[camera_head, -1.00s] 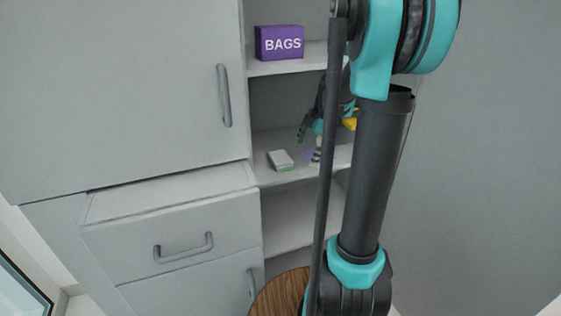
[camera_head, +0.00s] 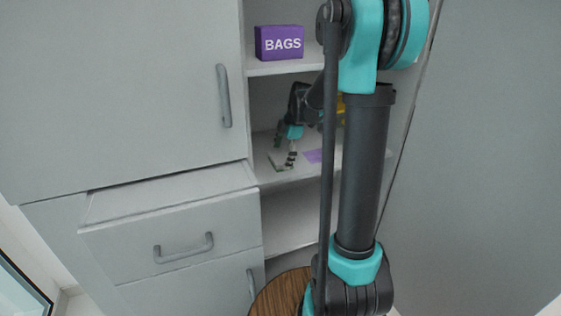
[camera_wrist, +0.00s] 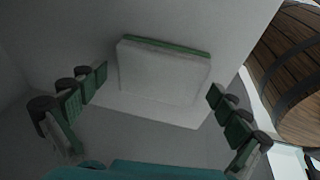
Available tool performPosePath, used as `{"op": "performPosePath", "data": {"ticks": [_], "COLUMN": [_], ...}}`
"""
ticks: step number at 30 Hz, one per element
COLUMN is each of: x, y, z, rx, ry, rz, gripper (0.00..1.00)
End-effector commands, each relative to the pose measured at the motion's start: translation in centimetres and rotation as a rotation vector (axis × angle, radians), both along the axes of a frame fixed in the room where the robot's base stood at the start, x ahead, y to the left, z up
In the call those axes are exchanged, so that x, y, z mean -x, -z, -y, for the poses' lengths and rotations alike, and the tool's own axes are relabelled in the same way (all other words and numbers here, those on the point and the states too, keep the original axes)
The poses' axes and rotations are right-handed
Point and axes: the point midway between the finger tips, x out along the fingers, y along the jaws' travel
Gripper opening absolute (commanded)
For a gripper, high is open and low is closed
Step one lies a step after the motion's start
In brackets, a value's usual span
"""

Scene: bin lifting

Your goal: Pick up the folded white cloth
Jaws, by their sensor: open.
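The folded white cloth (camera_wrist: 160,75) lies in the wrist view as a flat pale block with a green edge along its far side. It rests on a grey shelf (camera_wrist: 90,30). My gripper (camera_wrist: 155,95) is open, with one finger on each side of the cloth's near part and gaps between fingers and cloth. In the head view my gripper (camera_head: 283,152) is over the middle shelf, and it hides most of the cloth; a small pale and green part (camera_head: 276,161) shows beside the fingers.
A purple BAGS box (camera_head: 280,43) stands on the shelf above. A flat purple item (camera_head: 313,156) and a yellow thing (camera_head: 341,115) are on the middle shelf, partly behind my arm. A wooden barrel-like object (camera_wrist: 290,60) is at the right of the wrist view. A drawer (camera_head: 175,235) is below left.

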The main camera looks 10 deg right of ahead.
Motion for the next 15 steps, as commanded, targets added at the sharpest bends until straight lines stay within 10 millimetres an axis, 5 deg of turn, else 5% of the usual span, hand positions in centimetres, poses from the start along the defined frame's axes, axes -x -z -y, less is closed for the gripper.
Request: {"op": "performPosePath", "data": {"ticks": [5, 15], "x": [0.01, 0.04], "y": [-0.01, -0.02], "z": [0.03, 0.04], "rx": [0.000, 0.000], "ry": [0.000, 0.000], "rz": [0.000, 0.000], "gripper": [0.97, 0.56]}}
